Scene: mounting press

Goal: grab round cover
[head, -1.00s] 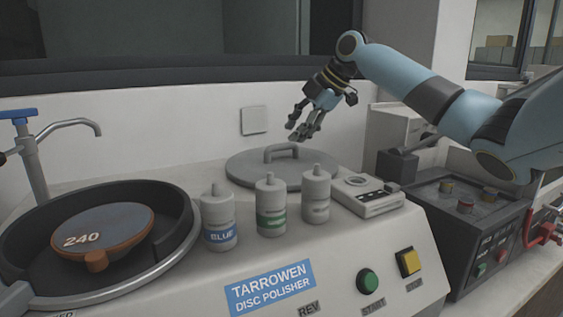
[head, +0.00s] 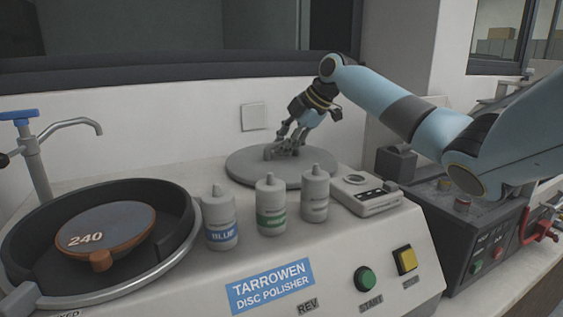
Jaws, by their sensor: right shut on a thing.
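The round cover (head: 245,168) is a flat grey disc with a raised bar handle on top. It lies on the polisher's top behind the bottles. My right gripper (head: 284,150) comes down from above and is shut on the cover's handle. Its fingers hide most of the handle. The cover looks flat on the surface. My left gripper does not show.
Several bottles, with a blue-labelled one (head: 221,220) at left, stand just in front of the cover. A small white device (head: 367,194) sits to its right. The polisher bowl (head: 187,222) and tap (head: 36,160) are at left. A wall is close behind.

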